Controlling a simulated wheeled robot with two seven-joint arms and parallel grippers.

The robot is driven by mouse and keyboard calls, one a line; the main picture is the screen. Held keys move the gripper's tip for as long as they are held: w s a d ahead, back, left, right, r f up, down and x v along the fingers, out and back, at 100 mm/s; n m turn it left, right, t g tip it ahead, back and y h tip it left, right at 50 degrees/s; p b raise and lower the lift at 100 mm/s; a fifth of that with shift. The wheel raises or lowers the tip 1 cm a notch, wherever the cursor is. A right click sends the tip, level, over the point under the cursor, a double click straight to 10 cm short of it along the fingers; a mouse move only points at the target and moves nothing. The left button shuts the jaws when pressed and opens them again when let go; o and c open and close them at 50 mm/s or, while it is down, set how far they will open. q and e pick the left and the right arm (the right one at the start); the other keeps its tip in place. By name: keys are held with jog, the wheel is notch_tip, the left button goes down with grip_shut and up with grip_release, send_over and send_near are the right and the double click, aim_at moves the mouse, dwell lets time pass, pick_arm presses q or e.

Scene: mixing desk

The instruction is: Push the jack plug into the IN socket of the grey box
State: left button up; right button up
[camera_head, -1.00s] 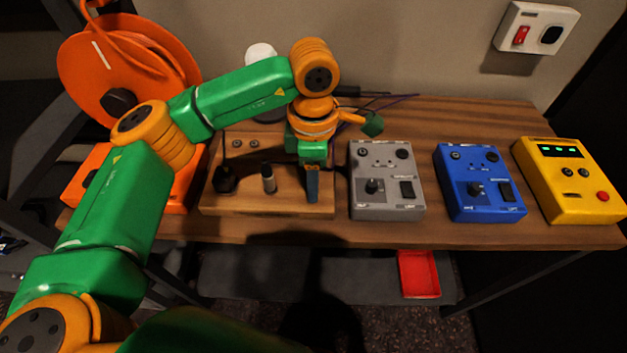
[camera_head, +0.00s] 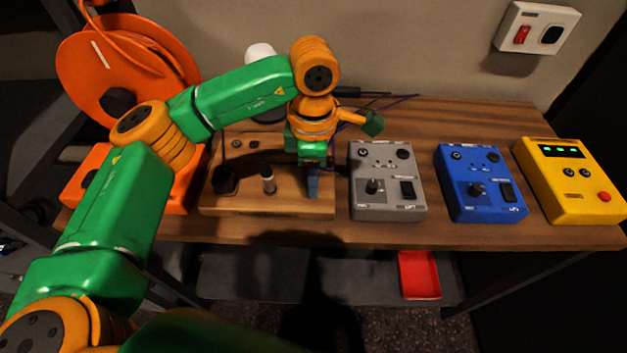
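The grey box (camera_head: 386,202) stands on the desk right of the wooden board, with knobs and a dark switch on its top. Its socket labels are too small to read. My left gripper (camera_head: 313,190) points down over the right end of the wooden board, left of the grey box. Its fingers show nearly edge-on, so I cannot tell whether they are open or shut. A small upright plug-like piece with a dark sleeve and pale tip (camera_head: 268,181) stands on the board left of the gripper; it may be the jack plug. My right gripper is not in view.
The wooden board (camera_head: 225,205) also holds a black round piece (camera_head: 225,181). A blue box (camera_head: 483,200) and a yellow box (camera_head: 570,185) stand to the right. An orange cable reel (camera_head: 90,60) is at the left. A red tray (camera_head: 419,275) lies below the desk edge.

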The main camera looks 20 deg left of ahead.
pick_arm(q)
grip_shut()
dwell(0.9)
jog(key=shift+r, duration=0.15)
jog(key=shift+r+p, duration=2.2)
jog(key=shift+r, duration=0.7)
